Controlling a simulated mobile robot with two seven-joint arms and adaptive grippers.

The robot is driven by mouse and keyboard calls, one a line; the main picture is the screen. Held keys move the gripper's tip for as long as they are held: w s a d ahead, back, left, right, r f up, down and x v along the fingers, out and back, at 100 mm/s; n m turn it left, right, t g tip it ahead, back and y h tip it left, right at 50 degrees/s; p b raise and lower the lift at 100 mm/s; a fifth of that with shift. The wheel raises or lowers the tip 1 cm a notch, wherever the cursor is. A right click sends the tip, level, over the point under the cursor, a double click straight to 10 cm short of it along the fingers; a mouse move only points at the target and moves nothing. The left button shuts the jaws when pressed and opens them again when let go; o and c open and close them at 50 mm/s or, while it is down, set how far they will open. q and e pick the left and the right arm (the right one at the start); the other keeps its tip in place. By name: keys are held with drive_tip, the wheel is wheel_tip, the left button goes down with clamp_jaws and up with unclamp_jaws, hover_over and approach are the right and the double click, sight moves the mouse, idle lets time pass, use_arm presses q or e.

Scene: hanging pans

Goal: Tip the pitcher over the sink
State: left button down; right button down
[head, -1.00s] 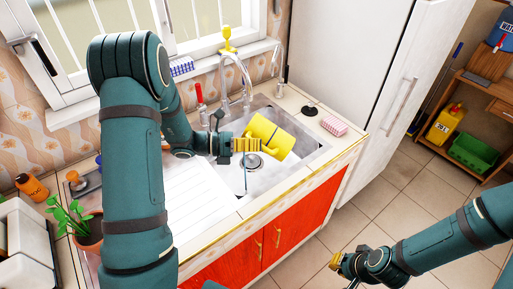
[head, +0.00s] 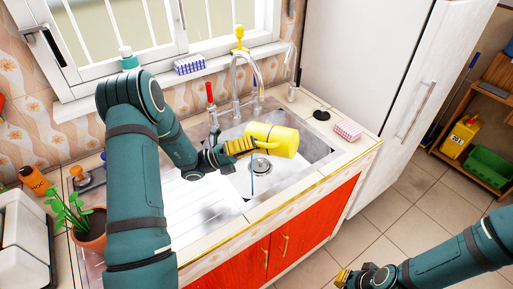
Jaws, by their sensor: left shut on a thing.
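A yellow pitcher (head: 273,138) lies on its side in the air over the sink (head: 318,147), its long axis nearly level. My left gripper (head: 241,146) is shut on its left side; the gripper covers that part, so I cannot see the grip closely. A thin blue vertical line shows just below the pitcher, in front of the drain (head: 261,166); I cannot tell what it is. My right gripper (head: 343,279) is low in the picture, away from the counter and above the floor; its finger opening is unclear.
A tall faucet (head: 236,75) and a red-handled brush (head: 210,95) stand behind the sink. A pink sponge (head: 347,131) lies on the right counter. A potted plant (head: 82,222) stands at the left, near my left arm.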

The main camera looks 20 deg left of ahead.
use_arm(q)
drive_tip(key=shift+a+r+n+t+h, duration=0.2)
drive_tip(key=shift+a+n+t+h, duration=0.2)
drive_tip(key=shift+a+n+t, duration=0.25)
idle(1.5)
